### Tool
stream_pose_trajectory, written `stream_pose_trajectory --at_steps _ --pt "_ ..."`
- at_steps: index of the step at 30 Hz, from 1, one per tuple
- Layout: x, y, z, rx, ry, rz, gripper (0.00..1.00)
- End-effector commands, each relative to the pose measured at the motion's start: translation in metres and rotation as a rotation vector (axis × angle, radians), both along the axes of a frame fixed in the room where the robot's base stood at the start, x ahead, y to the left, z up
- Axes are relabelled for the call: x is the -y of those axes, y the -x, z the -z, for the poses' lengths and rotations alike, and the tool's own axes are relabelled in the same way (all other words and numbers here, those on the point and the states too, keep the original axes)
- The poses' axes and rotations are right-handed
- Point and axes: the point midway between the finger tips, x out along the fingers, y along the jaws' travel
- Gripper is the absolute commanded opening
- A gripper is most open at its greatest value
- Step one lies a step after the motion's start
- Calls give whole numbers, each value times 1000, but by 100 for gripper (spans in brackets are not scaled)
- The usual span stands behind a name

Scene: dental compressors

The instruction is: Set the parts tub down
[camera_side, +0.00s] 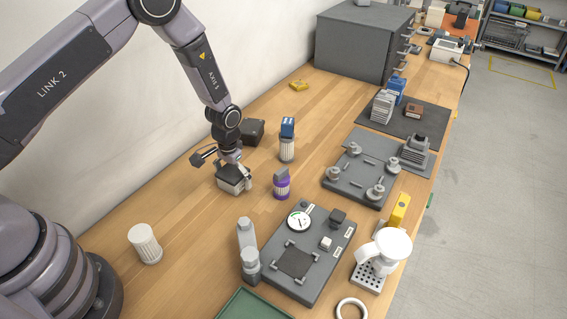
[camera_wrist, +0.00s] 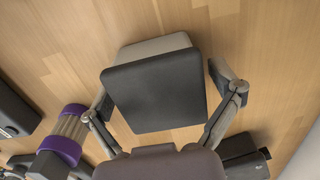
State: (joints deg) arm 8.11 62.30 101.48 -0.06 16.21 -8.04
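The box that I take for the parts tub (camera_side: 232,178) has a dark top and pale sides. It is at the middle left of the wooden bench in the side view, upright at or near the surface; I cannot tell if it touches the wood. In the wrist view the tub (camera_wrist: 157,92) fills the middle, its dark top facing me. My gripper (camera_side: 236,166) is over the tub, its fingers on either side. In the wrist view my gripper (camera_wrist: 162,88) looks open: a strip of wood shows between the tub and the right finger, while the left finger is close to its side.
A purple-banded cylinder (camera_side: 282,184) stands right of the tub, and a blue-topped one (camera_side: 287,140) farther back. A dark box (camera_side: 251,132) sits behind my gripper. A white ribbed cylinder (camera_side: 145,244) stands front left. A grey plate with a gauge (camera_side: 322,268) lies front right. Wood left of the tub is clear.

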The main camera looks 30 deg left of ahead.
Motion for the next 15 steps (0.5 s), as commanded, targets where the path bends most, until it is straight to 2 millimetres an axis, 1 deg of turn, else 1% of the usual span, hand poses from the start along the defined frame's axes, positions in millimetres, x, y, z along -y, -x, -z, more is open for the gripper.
stream_pose_trajectory --at_steps 10,13,15 --pt "0 0 -2 0 0 0 96" --pt "0 0 -10 1 0 0 96" --pt "0 -1 -22 4 1 0 96"
